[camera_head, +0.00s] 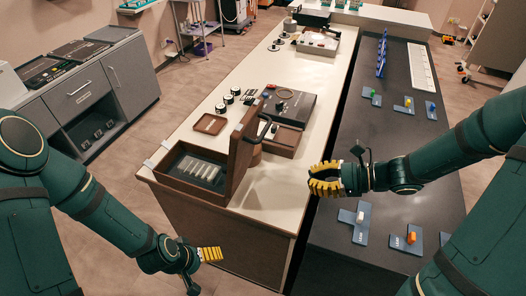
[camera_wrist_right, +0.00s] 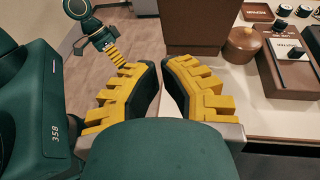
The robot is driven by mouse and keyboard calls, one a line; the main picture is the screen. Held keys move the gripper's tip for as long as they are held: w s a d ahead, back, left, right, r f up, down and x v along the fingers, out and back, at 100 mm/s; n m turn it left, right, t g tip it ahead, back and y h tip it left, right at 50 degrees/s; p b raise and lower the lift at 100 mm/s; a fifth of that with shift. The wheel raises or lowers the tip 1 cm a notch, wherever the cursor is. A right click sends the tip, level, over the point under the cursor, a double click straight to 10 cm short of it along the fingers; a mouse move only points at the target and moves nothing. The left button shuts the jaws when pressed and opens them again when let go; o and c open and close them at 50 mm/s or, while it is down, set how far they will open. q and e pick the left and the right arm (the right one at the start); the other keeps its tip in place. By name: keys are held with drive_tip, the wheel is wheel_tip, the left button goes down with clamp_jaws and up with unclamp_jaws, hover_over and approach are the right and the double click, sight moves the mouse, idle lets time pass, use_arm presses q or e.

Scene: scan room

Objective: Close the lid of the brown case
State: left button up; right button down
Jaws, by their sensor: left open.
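The brown case (camera_head: 167,183) stands at the near left corner of the light counter. It is open, and its lid (camera_head: 243,150) stands up along the right side of the base. Pale items lie in the base. Part of the lid shows at the top of the right wrist view (camera_wrist_right: 196,25). My right gripper (camera_head: 312,180) is empty, to the right of the lid and apart from it; its fingertips are close together with a narrow gap. My left gripper (camera_head: 215,254) is open and empty, in front of the counter and below the case. It also shows in the right wrist view (camera_wrist_right: 116,58).
A small brown tray (camera_head: 210,124) and several black-and-white round pieces are further back. The dark counter (camera_head: 385,215) on the right holds labelled blue stands. Bare counter (camera_head: 270,195) lies right of the lid.

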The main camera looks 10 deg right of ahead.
drive_tip(key=w+d+r+m+t+y, duration=0.1)
drive_tip(key=w+d+r+m+t, duration=0.1)
drive_tip(key=d+r+m+t, duration=0.3)
use_arm(q)
drive_tip(key=f+b, duration=0.1)
drive_tip(key=s+f+b, duration=0.1)
drive_tip(key=shift+s+a+f, duration=0.15)
drive_tip(key=shift+a+f, duration=0.2)
drive_tip(key=shift+a, duration=0.05)
use_arm(e)
drive_tip(key=n, duration=0.2)
approach(250, 131)
drive_tip(key=shift+g+y, duration=0.3)
drive_tip(key=x, duration=0.4)
drive_tip(key=shift+w, duration=0.1)
use_arm(q)
drive_tip(key=shift+r, duration=0.1)
use_arm(e)
drive_tip(key=shift+r, duration=0.1)
